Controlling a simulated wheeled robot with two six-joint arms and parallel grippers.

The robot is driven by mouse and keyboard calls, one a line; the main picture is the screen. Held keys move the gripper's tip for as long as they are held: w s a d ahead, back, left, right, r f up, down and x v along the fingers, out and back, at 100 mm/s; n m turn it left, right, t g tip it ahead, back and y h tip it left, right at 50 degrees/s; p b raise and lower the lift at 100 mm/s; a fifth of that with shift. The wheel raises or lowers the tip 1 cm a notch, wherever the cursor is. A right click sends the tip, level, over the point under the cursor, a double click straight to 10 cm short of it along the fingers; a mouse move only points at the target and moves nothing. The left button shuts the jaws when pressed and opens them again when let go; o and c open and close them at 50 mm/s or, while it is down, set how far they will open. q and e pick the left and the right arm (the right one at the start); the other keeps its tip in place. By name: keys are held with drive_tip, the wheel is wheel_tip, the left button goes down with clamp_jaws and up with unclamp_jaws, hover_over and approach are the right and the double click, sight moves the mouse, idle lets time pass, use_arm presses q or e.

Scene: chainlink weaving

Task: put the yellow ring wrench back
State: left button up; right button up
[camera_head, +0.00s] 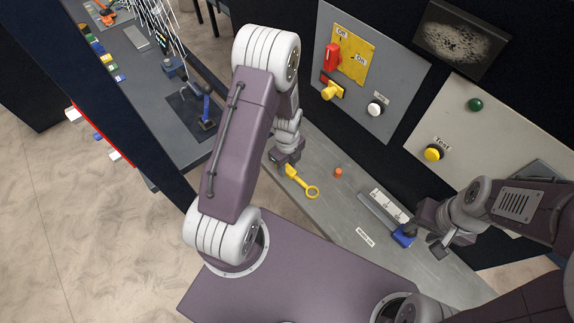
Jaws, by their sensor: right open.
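The yellow ring wrench (303,183) is at the middle of the grey worktop, with its ring end toward the lower right. Its handle end meets the fingers of my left gripper (285,160), which appears shut on it. The fingers are small and partly covered by my own arm, and I cannot tell whether the wrench touches the worktop. My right gripper (422,243) is open beside a blue piece (404,235) at the right part of the worktop.
A small orange cylinder (338,172) stands right of the wrench. A white labelled holder (388,207) lies near my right gripper. Behind rise a grey switch panel (395,75) and a pale panel with a yellow Test button (434,152). A side bench (150,75) with cables is at upper left.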

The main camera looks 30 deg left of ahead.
use_arm(q)
drive_tip(key=shift+o, duration=0.9)
drive_tip(key=shift+f+b, duration=0.3)
drive_tip(key=shift+b, duration=0.1)
drive_tip(key=r, duration=0.4)
drive_tip(key=r+b, duration=0.1)
drive_tip(key=r, duration=0.4)
drive_tip(key=shift+s+a+r, duration=0.1)
drive_tip(key=shift+s+r, duration=0.1)
drive_tip(key=shift+r, duration=0.05)
drive_tip(key=s+d+n+b, duration=0.2)
drive_tip(key=s+n, duration=0.2)
drive_tip(key=n, duration=0.7)
drive_tip(key=s+d+n+t+b, duration=0.1)
drive_tip(key=s+d+n+b, duration=0.1)
drive_tip(key=n, duration=0.8)
drive_tip(key=shift+s+d+r+n, duration=0.2)
drive_tip(key=shift+s+d+n, duration=0.3)
drive_tip(key=shift+s, duration=0.45)
